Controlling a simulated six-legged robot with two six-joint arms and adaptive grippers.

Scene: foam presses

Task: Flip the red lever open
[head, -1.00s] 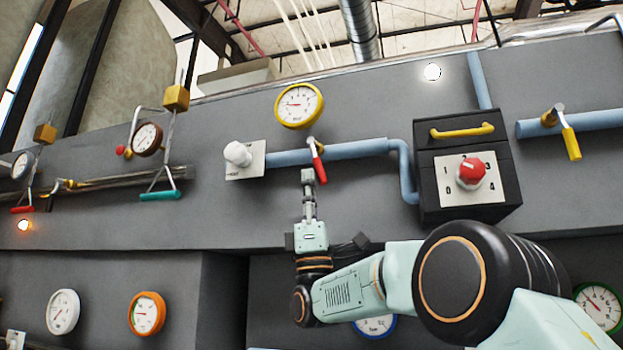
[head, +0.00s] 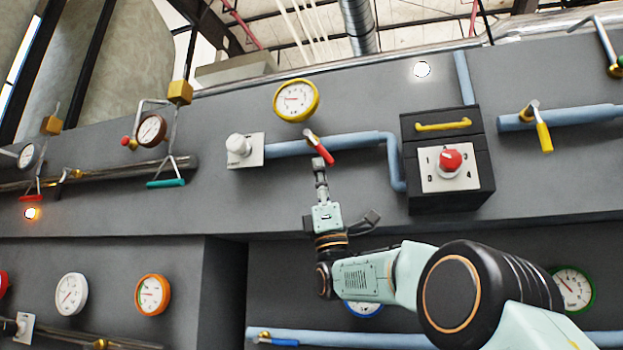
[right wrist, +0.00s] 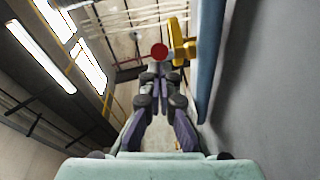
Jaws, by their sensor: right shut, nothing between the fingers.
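The red lever (head: 325,154) hangs from a valve on the blue pipe (head: 350,143) below the yellow gauge. It slants down and to the right. My right gripper (head: 319,165) is just below and beside the lever, with its fingertips at or very near the red handle; whether they touch I cannot tell. The right gripper is shut and empty. In the right wrist view, the gripper's fingers (right wrist: 159,72) point at the round red end of the lever (right wrist: 159,51), with the yellow valve part (right wrist: 180,45) beside it. My left gripper is not in view.
A black box (head: 447,160) with a red knob and yellow handle is mounted right of the lever. A white knob (head: 238,145) is at the pipe's left end. A yellow lever (head: 544,137) hangs farther right. The grey wall (head: 220,205) below the pipe is clear.

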